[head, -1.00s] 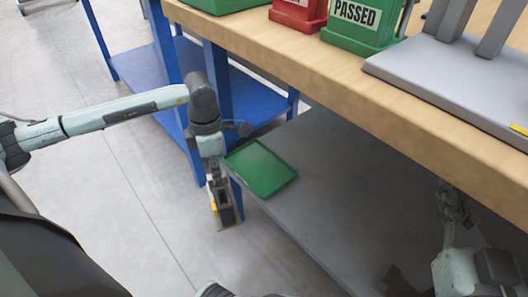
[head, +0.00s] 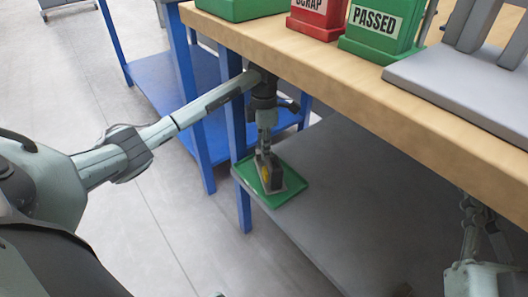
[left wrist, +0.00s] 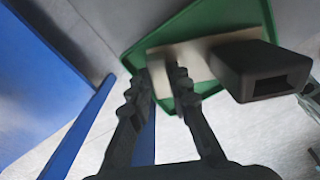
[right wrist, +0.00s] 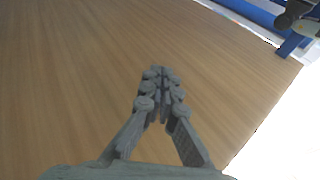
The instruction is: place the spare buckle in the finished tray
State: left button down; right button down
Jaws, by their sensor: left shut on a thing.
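The spare buckle (head: 273,178) has a dark block, a yellow patch and a light grey plate. My left gripper (head: 263,154) is shut on it and points down over the green finished tray (head: 290,196). In the left wrist view, the pale plate (left wrist: 207,47) lies at the fingertips (left wrist: 162,72), with the black hollow block (left wrist: 262,70) to the right and the green tray (left wrist: 128,50) behind. I cannot tell whether the buckle touches the tray. My right gripper (right wrist: 160,73) has its fingertips together and nothing visible between them; its arm shows at the head view's lower right.
The tray sits at the corner of a grey lower shelf (head: 330,190), under the wooden bench top (head: 400,98). Red scrap (head: 315,22) and green passed (head: 375,40) bins and a grey stand (head: 470,85) are on the bench. Blue bench legs (head: 240,150) rise beside the tray.

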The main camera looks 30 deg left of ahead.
pick_arm(q)
jog(key=shift+f, duration=0.65)
pick_arm(e)
jog(key=shift+s+a+r, duration=0.1)
jog(key=shift+s+r, duration=0.15)
jog(key=shift+r, duration=0.25)
pick_arm(q)
jog(key=c, duration=1.4)
grip_release()
